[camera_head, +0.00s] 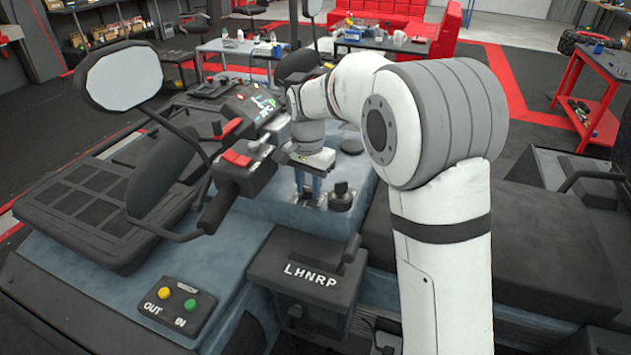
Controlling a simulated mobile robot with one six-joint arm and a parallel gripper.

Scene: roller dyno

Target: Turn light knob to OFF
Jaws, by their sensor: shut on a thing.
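My gripper (309,193) points down at the blue-grey console panel (268,222) of the vehicle, in the middle of the head view. Its fingers are shut on a small dark knob at the panel, which I take to be the light knob. The fingers hide most of this knob, so its pointer and setting cannot be read. A second black knob (341,194) on a round base stands just right of the fingers, apart from them.
A gear selector box marked LHNRP (307,275) sits in front of the gripper. A handlebar with red switches (238,158) and a mirror (124,77) stand to the left. Yellow and green buttons (177,299) are at lower left. My arm covers the right side.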

